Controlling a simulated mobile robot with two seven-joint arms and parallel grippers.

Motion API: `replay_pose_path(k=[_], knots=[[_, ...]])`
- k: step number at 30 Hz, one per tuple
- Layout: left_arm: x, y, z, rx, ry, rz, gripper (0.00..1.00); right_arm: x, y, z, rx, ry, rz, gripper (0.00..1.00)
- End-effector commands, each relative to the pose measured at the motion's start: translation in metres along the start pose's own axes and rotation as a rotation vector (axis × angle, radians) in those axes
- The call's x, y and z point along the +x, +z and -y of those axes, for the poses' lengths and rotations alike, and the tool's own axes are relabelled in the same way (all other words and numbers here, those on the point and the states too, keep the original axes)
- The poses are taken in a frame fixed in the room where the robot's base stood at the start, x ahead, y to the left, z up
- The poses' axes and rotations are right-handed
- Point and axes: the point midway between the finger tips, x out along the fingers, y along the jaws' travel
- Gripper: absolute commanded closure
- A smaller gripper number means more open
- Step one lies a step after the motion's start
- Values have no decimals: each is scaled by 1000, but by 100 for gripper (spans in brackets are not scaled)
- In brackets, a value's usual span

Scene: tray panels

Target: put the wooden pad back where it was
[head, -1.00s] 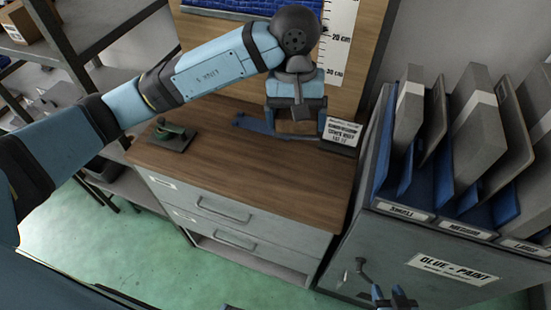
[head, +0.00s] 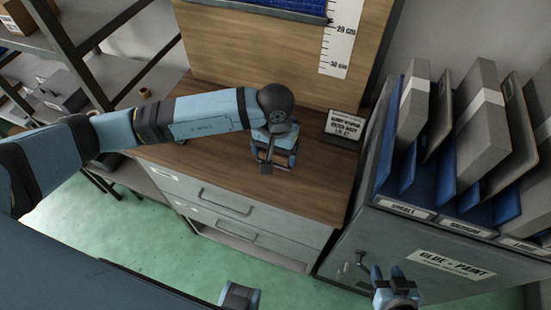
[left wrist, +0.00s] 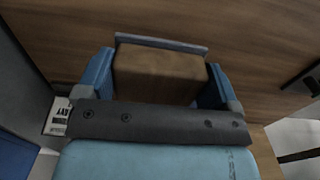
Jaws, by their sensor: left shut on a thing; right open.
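The wooden pad (left wrist: 158,76) is a brown block between the two blue fingers of my left gripper in the left wrist view, with a thin grey strip along its far edge. My left gripper (left wrist: 158,80) is shut on it. In the head view my left gripper (head: 272,160) is over the front part of the wooden cabinet top (head: 315,185); the pad is hard to make out there. I cannot tell whether the pad touches the top. My right gripper (head: 386,274) is open and empty at the lower right, in front of the grey cabinet.
A small sign (head: 344,125) stands at the back right of the top, before a wooden back panel with a ruler (head: 343,45). A rack of grey panels in blue slots (head: 412,165) stands right. Shelves (head: 60,85) are at left. The top's right front is clear.

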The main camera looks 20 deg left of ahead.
Motion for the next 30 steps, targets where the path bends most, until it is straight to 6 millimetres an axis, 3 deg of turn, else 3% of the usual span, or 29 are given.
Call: replay_pose_path(k=[5, 12, 23, 24, 25, 30], knots=[[11, 0, 0, 0, 0, 2, 43, -1, -3, 0, 2, 0, -2, 57], [45, 0, 0, 0, 1, 2, 43, -4, -7, 1, 3, 0, -2, 57], [51, -1, 0, 1, 0, -1, 43, -1, -4, 2, 3, -1, -3, 57], [50, 0, 0, 1, 0, 0, 6, -2, -5, 2, 3, -1, -3, 57], [49, 0, 0, 1, 0, 0, 0, -2, -5, 2, 3, -1, -2, 57], [49, 0, 0, 1, 0, 0, 0, -2, -5, 2, 3, -2, -2, 57]])
